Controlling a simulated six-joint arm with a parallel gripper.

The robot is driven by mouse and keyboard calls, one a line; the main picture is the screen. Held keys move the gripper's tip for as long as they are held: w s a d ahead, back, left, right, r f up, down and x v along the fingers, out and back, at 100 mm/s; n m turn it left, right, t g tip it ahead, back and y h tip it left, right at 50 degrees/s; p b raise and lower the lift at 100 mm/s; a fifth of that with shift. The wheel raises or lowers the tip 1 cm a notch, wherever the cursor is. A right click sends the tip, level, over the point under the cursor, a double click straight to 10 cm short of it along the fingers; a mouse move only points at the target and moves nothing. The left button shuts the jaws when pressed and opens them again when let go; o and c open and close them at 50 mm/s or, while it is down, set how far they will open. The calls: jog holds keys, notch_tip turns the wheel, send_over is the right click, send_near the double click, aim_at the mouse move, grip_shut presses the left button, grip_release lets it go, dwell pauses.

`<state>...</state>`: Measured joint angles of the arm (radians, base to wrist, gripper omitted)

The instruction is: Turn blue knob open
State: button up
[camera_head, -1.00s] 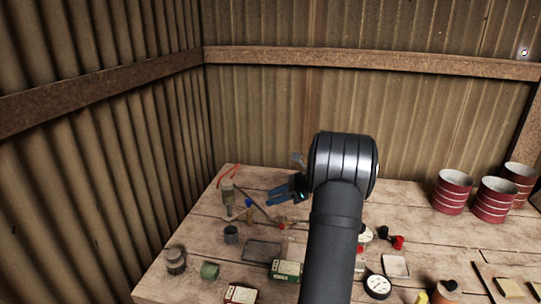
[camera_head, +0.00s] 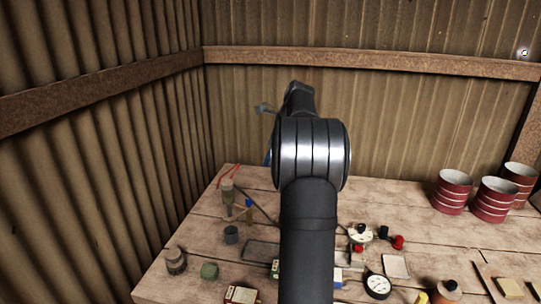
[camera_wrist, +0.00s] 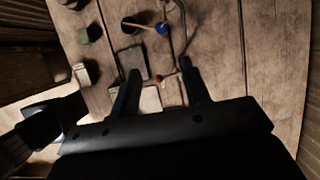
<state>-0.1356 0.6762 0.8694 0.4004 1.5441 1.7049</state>
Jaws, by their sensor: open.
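The blue knob (camera_head: 249,204) stands on the left part of the bench, beside a thin bent pipe. It also shows near the top of the wrist view as a blue spot (camera_wrist: 161,28). My gripper (camera_wrist: 160,72) is open and empty in the wrist view, its two dark fingers apart above the bench. The blue knob lies beyond the fingertips, apart from them. A small red knob (camera_wrist: 158,78) shows between the fingers in the wrist view, on the bench below. In the head view the fingers are mostly hidden behind my arm.
A grey cup (camera_head: 231,234), a green piece (camera_head: 209,270) and a dark tray (camera_head: 259,250) sit at left. A white dial gauge (camera_head: 377,286) and a red-and-black part (camera_head: 397,241) lie at right. Red cans (camera_head: 454,191) stand back right. Corrugated walls close the left and back.

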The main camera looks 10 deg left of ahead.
aim_at(249, 200)
jog(key=shift+o, duration=0.3)
jog(key=d+f+y, duration=0.9)
jog(key=d+f, duration=0.1)
jog(key=f, duration=0.1)
jog(key=x, duration=1.7)
jog(key=shift+a+f, duration=0.3)
jog(key=shift+c, duration=0.5)
grip_shut()
